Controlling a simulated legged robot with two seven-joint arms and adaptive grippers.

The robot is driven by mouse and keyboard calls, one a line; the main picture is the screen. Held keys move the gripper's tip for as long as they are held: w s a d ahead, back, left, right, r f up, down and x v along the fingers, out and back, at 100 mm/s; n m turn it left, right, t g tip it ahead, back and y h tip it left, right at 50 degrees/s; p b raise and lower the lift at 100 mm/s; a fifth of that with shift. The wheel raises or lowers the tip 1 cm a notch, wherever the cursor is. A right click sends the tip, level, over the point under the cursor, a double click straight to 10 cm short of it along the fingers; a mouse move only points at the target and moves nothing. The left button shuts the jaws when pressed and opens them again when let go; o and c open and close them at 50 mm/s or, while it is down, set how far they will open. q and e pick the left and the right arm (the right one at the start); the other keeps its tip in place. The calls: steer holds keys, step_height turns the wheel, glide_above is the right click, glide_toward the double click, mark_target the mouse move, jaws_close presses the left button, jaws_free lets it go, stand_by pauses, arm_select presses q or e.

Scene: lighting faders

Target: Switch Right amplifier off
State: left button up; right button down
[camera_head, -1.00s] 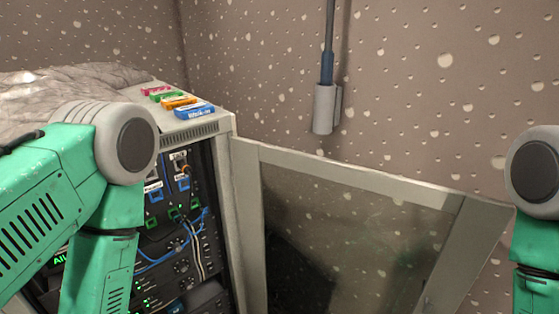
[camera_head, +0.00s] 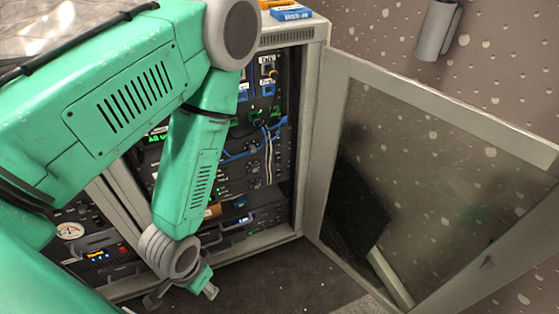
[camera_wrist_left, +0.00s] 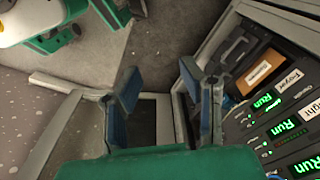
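My left gripper (camera_head: 197,290) hangs low in front of the open rack cabinet (camera_head: 314,105). In the left wrist view the same gripper (camera_wrist_left: 165,98) has its two fingers wide apart with nothing between them. That view shows stacked amplifier units with green "Run" displays (camera_wrist_left: 265,103) to the right of the fingers. A white label (camera_wrist_left: 310,115), cut off by the picture edge, reads "ight". The fingers appear apart from the units. In the head view my left arm hides part of the rack front.
The glass-panelled cabinet door (camera_head: 440,91) stands open to the right. A second rack section with a round gauge (camera_head: 70,231) is at the lower left. A brown box with a white label (camera_wrist_left: 258,72) sits near the units. Grey floor (camera_head: 290,280) lies clear before the rack.

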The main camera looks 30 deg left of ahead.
arm_select(q)
steer(key=shift+w+f, duration=0.15)
jaws_close()
steer(key=w+d+f+m+t+b, duration=0.1)
steer(key=w+f+m+t+b, duration=0.2)
steer(key=w, duration=0.6)
steer(key=w+d+f+m+t, duration=0.2)
steer(key=w+f+m+t, duration=0.2)
steer(key=w, duration=0.5)
steer(key=w+a+r+m+t+b, duration=0.1)
steer(key=w+m+t, duration=0.3)
steer(key=w, duration=0.3)
steer(key=w+a+r+m+t+y+b, duration=0.1)
steer(key=w+a+r+m+t, duration=0.1)
steer(key=w+m+t, duration=0.2)
steer(key=shift+w+m+t+b, duration=0.35)
steer(key=shift+w+t, duration=0.35)
steer(key=shift+w, duration=0.9)
